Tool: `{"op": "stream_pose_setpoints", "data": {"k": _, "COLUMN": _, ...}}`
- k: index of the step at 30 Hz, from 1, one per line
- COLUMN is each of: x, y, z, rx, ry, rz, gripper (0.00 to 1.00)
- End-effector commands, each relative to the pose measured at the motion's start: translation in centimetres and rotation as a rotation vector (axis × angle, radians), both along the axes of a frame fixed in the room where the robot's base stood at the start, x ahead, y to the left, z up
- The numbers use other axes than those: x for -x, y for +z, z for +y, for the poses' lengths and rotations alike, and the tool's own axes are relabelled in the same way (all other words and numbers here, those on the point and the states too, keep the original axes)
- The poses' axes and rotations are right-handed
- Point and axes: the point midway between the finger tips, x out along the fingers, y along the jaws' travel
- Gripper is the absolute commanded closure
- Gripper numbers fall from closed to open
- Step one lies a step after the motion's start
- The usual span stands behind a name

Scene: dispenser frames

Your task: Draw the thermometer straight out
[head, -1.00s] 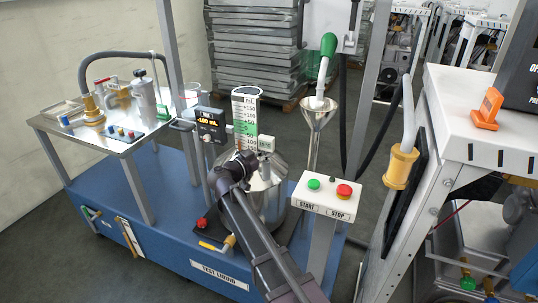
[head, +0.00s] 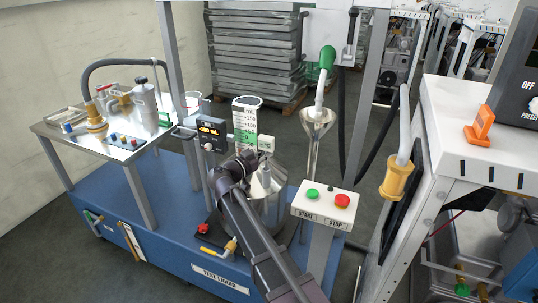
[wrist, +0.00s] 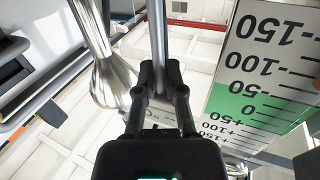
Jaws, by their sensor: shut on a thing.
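The thermometer has a small white display head (head: 266,143) and a thin grey metal stem (wrist: 158,38). My gripper (wrist: 158,75) is shut around the stem, close to the head, whose lettering shows partly behind the fingers in the wrist view. In the head view my gripper (head: 258,160) is just below the head, above the shiny metal vessel (head: 270,184). The stem looks upright. My arm covers part of the vessel, and I cannot tell whether the stem's lower end is still inside it.
A green-and-white scale cylinder (head: 245,114) stands close behind the gripper. A metal funnel (head: 316,118) with a green-handled nozzle (head: 327,58) stands to the right. A START/STOP box (head: 325,201) is in front right, and a grey post (head: 178,85) at left.

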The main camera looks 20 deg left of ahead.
Motion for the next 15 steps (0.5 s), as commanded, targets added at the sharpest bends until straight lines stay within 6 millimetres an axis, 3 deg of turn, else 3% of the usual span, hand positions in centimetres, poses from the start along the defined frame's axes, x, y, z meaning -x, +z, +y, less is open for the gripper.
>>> {"op": "stream_pose_setpoints", "data": {"k": 15, "x": 0.0, "y": 2.0, "z": 0.0, "rx": 0.000, "ry": 0.000, "rz": 0.000, "gripper": 1.00}}
